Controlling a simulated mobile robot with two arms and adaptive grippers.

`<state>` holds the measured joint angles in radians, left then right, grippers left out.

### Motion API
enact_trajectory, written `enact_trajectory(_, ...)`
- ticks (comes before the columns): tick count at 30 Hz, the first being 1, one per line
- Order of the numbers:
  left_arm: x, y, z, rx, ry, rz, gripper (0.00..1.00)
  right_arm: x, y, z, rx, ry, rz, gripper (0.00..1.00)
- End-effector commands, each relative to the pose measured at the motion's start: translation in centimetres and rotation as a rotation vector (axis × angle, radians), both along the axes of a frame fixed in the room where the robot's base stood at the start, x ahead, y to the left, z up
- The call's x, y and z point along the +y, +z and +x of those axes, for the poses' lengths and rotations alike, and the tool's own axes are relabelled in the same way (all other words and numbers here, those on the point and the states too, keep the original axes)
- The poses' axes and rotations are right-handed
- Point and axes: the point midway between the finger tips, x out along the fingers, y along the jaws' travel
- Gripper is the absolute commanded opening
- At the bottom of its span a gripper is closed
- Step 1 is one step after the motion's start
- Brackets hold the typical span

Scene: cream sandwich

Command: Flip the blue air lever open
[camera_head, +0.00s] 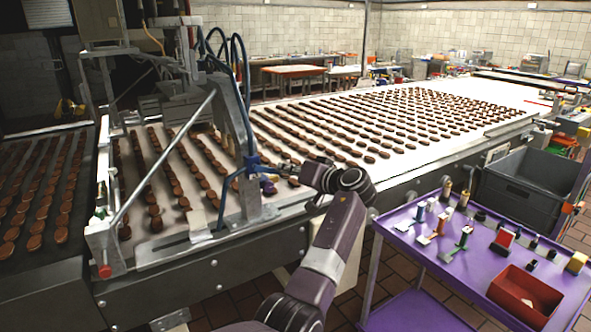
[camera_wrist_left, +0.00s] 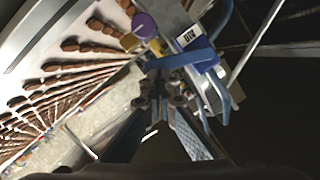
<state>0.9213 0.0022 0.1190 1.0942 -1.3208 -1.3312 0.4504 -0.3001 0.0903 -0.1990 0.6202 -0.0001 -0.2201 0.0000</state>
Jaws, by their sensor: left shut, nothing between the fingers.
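The blue air lever (camera_wrist_left: 180,60) shows in the left wrist view as a blue bar running left from a blue valve body, just beyond my fingertips. In the head view the blue valve part (camera_head: 251,161) sits on the metal bracket beside the conveyor. My left gripper (camera_head: 285,171) reaches in at the bracket from the right; in the left wrist view its fingers (camera_wrist_left: 164,88) are shut and empty, close below the lever. I cannot tell whether they touch it. A purple round knob (camera_wrist_left: 144,25) is beside the lever. My right gripper is not in view.
The conveyor (camera_head: 440,150) carries rows of brown biscuits behind the bracket. Blue hoses (camera_head: 240,70) hang above the valve. A purple cart (camera_head: 420,250) with small parts and a red bin (camera_head: 525,295) stands at right, next to a grey crate (camera_head: 530,180).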

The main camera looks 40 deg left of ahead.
Motion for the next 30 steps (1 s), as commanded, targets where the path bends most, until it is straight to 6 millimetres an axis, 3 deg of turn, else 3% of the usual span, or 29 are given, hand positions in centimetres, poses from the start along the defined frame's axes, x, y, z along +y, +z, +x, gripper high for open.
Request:
enact_trajectory(5, 0.9, -1.3, -0.3, 0.158, 0.004, 0.067, 0.00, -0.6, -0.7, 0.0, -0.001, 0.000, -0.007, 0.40)
enact_trajectory(15, 1.3, -2.6, -1.0, 0.386, 0.007, 0.162, 0.00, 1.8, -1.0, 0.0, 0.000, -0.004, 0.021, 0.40)
enact_trajectory(30, 1.6, -2.9, -1.3, 0.457, 0.011, 0.193, 0.00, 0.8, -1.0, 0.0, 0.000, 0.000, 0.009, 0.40)
